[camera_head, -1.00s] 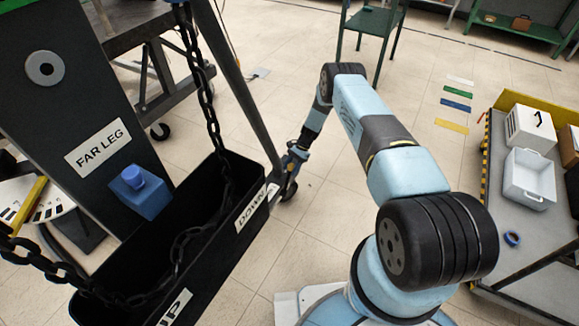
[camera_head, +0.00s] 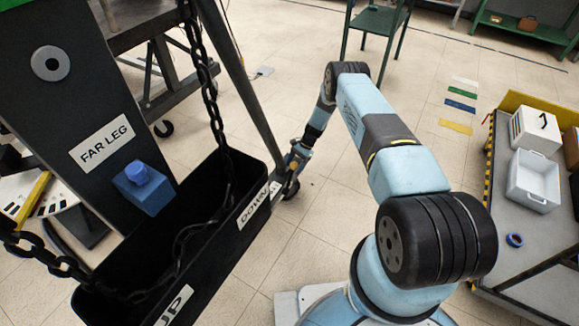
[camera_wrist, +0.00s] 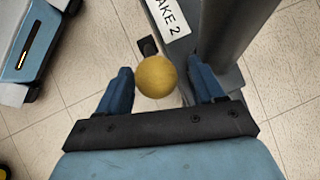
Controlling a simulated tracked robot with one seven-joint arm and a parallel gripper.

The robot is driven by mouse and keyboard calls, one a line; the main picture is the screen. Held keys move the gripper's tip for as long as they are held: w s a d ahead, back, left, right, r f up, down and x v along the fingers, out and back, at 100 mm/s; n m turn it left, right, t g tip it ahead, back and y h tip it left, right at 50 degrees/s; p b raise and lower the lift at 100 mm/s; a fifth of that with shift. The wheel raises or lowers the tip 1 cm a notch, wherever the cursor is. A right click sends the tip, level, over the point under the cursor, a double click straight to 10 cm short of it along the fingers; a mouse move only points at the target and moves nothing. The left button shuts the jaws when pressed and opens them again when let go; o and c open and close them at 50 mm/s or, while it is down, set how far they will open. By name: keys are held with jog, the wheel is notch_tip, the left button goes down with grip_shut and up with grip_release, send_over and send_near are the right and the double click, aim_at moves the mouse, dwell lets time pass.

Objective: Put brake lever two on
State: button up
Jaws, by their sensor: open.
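In the wrist view a yellow ball knob (camera_wrist: 156,76) sits between the two blue fingers of my gripper (camera_wrist: 158,92), with a gap on each side. A black block (camera_wrist: 147,46) shows just beyond the knob. A white label reading "AKE 2" (camera_wrist: 168,18) is on the grey leg beside it, its first letters cut off.
The black bin (camera_head: 215,215) with chains and a "DOWN" label stands left of my arm. A dark post labelled "FAR LEG" (camera_head: 100,142) carries a blue block (camera_head: 144,188). A grey cart (camera_head: 490,250) with white bins is at the right. Floor between is open.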

jog(key=v, duration=1.3)
jog(key=shift+d+r, duration=0.15)
jog(key=shift+d, duration=0.1)
jog(key=shift+w, duration=0.15)
